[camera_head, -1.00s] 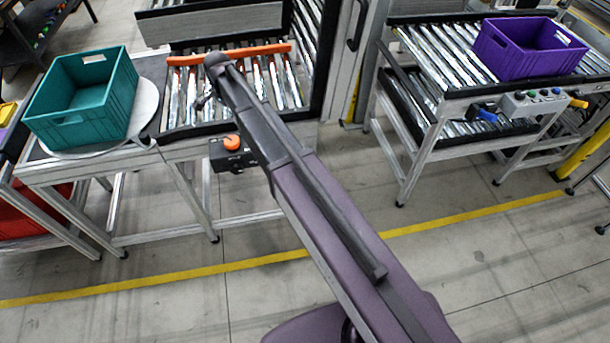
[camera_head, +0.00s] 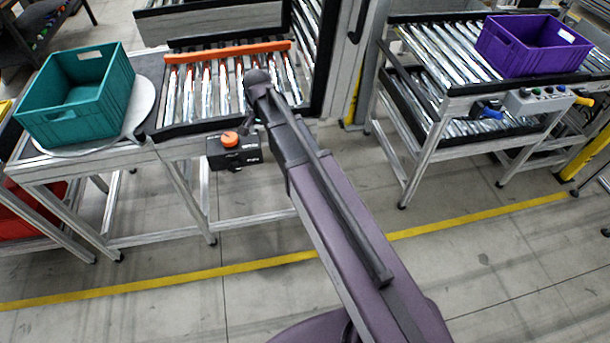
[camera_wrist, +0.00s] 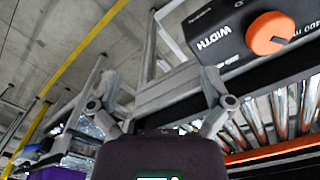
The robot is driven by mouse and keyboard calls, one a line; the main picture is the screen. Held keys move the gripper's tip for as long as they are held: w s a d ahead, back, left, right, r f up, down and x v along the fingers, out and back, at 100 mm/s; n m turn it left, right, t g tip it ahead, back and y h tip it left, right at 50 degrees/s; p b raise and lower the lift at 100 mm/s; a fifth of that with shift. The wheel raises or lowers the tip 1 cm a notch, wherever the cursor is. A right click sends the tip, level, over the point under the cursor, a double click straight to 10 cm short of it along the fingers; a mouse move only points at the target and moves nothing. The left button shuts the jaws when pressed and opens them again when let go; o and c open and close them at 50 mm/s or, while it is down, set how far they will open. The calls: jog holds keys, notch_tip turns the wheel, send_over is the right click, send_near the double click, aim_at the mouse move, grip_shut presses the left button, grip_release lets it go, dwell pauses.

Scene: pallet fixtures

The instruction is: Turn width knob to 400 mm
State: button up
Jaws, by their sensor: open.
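The box (camera_wrist: 213,17) carries white "WIDTH" lettering, seen upside down; other lettering is cut off at the right edge. My gripper (camera_wrist: 160,88) is open and empty, with its fingers spread. The knob lies to the right of both fingers, apart from them. In the head view the gripper is small and hard to make out.
An orange guide bar (camera_head: 228,51) crosses the conveyor rollers (camera_head: 200,85). A teal crate (camera_head: 75,105) stands on a round plate (camera_head: 143,105) at left. A purple crate (camera_head: 530,45) stands on the right conveyor, near a button box (camera_head: 540,98). The floor in front is open.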

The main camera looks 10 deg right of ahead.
jog(key=s+d+f+n+b, duration=0.3)
jog(key=s+d, duration=0.2)
jog(key=s, duration=0.1)
jog(key=s+d+f+n+b, duration=0.3)
jog(key=s+d, duration=0.1)
jog(key=s, duration=0.3)
jog(key=shift+d+f, duration=0.25)
jog(key=shift+d, duration=0.15)
jog(key=shift+s, duration=0.15)
jog(key=s, duration=0.1)
jog(key=s+d+n, duration=0.1)
jog(key=shift+s+d, duration=0.25)
jog(key=shift+s, duration=0.15)
dwell(1.9)
